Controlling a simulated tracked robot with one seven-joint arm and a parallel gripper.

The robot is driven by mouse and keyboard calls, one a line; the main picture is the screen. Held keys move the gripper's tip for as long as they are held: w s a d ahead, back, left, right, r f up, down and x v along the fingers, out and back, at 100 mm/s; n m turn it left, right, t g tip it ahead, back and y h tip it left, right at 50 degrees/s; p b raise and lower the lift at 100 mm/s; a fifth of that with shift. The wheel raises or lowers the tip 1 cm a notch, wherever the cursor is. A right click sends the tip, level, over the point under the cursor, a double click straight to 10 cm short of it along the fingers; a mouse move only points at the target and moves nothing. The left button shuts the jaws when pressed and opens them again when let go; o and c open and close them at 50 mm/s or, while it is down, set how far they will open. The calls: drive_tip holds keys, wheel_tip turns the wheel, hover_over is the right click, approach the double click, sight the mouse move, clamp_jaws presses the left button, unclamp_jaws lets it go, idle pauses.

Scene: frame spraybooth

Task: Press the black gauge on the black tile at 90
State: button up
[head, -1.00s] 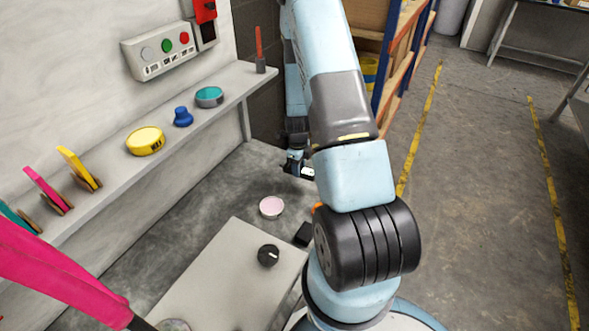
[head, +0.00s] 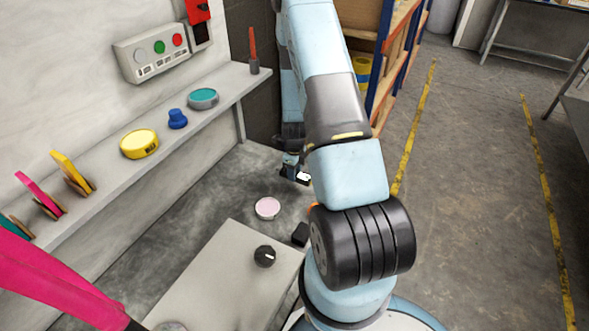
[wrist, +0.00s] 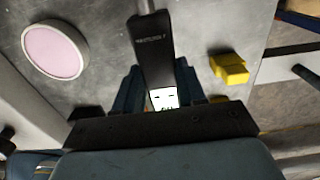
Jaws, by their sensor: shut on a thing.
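My gripper (head: 293,172) is low beyond my arm in the head view, partly hidden by it. In the wrist view its jaws (wrist: 160,92) are shut on the black gauge (wrist: 152,50), a slim dark body with a white display and a grey rod at its far end. The gauge's white display (head: 303,177) also shows in the head view. I cannot clearly make out a black tile. A small black block (head: 301,233) lies beside the grey bench, partly close to my arm, and I cannot tell whether it is the tile.
A pale pink round tin (head: 267,208) lies near my gripper, and shows in the wrist view (wrist: 54,50). A yellow block (wrist: 229,68) is right of the gauge. A black knob (head: 265,256) sits on the grey bench (head: 215,275). A wall shelf (head: 105,173) holds coloured items.

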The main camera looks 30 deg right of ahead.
sight(295, 188)
drive_tip(key=shift+f, duration=2.15)
drive_tip(key=shift+f, duration=0.55)
drive_tip(key=o, duration=1.2)
drive_tip(key=shift+o, duration=0.2)
drive_tip(key=shift+r, duration=0.1)
wheel_tip(295, 188, up, 14)
drive_tip(key=shift+f, duration=0.25)
